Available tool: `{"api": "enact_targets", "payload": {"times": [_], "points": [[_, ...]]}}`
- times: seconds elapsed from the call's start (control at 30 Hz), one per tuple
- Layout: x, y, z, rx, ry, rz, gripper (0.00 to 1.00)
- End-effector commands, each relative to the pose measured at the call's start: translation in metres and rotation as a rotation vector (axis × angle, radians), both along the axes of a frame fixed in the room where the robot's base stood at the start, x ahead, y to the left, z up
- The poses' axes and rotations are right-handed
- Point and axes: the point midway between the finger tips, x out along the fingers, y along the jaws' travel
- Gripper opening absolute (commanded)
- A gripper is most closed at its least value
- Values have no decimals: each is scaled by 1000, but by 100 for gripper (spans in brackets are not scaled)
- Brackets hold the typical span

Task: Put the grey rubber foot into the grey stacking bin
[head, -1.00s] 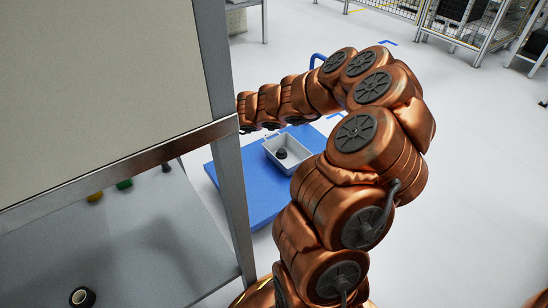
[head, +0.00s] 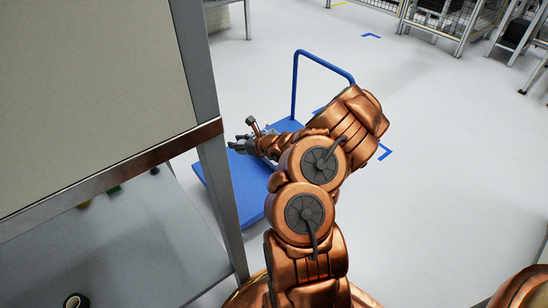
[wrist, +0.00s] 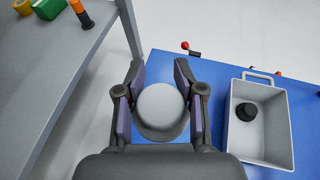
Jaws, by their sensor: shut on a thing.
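My gripper (wrist: 158,88) is shut on the grey rubber foot (wrist: 160,108), a round grey piece between its two fingers in the wrist view. It holds the foot above the blue platform, left of the grey stacking bin (wrist: 280,135). The bin has a dark round piece (wrist: 246,111) inside it. In the head view my gripper (head: 240,146) is over the left part of the platform; the foot cannot be made out clearly there, and my arm hides the bin.
The blue trolley (head: 222,192) has an upright blue handle (head: 295,85). A grey workbench (head: 130,250) with a post (head: 222,195) stands at the left, holding a black ring (head: 76,301), a green piece (wrist: 48,8) and a yellow ring (wrist: 22,7). Open floor lies right.

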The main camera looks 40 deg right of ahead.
Motion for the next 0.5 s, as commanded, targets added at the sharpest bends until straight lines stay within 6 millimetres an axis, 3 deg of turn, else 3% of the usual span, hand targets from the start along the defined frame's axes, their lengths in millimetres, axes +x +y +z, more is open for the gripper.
{"api": "enact_targets", "payload": {"times": [0.5], "points": [[-61,-86,-99,3,0,-185,2]]}}
